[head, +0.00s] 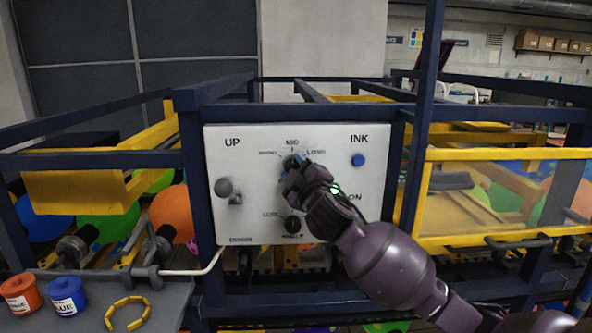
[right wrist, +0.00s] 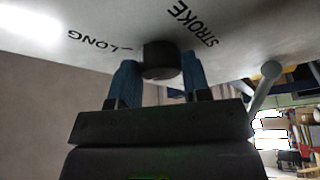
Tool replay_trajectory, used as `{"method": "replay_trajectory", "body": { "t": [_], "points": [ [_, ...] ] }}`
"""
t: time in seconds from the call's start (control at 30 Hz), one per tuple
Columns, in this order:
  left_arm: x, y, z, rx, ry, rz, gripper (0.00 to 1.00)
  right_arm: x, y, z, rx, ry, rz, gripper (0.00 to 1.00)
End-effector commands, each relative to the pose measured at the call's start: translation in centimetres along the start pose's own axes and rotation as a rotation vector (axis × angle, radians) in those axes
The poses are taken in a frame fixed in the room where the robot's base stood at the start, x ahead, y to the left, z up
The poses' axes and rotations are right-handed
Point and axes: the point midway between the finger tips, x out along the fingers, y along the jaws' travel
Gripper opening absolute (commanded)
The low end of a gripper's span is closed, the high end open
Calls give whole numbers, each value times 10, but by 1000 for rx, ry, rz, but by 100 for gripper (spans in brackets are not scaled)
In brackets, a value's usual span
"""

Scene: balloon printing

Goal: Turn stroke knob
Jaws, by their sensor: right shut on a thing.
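The stroke knob (head: 290,161) is a dark round knob at the upper middle of the white control panel (head: 265,145), below the MID mark. My right gripper (head: 293,175) reaches it from the lower right and covers most of it in the head view. In the right wrist view the dark knob (right wrist: 161,58) sits between the two blue fingers, with STROKE and LONG printed on the panel near it. The right gripper is shut on the knob. The knob's pointer is hidden, so its setting cannot be told. My left gripper is not in view.
The panel also carries a grey lever (head: 225,188) at left, a blue INK button (head: 358,160), a lower dark knob (head: 292,223) and a lit green button (head: 335,189) beside my wrist. Dark blue frame bars surround it. A grey side table (head: 165,300) holds paint pots and a yellow ring.

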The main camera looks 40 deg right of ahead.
Motion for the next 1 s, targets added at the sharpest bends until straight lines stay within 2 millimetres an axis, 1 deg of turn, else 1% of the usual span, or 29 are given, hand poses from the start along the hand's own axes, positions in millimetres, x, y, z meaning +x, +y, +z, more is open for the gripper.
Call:
{"method": "replay_trajectory", "body": {
  "t": [0.37,0.4,0.53,0.83,0.93,1.0],
  "points": [
    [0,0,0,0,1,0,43,0,-1,0,-3,0,-3,20],
    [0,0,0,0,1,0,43,0,-1,0,-3,0,-3,48],
    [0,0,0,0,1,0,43,0,-1,0,-2,0,-3,68],
    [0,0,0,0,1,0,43,-1,0,0,-2,0,-2,69],
    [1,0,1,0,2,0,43,-7,-1,0,-2,0,-2,69],
    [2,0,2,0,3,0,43,-16,-1,1,-1,0,-2,69]
  ]
}}
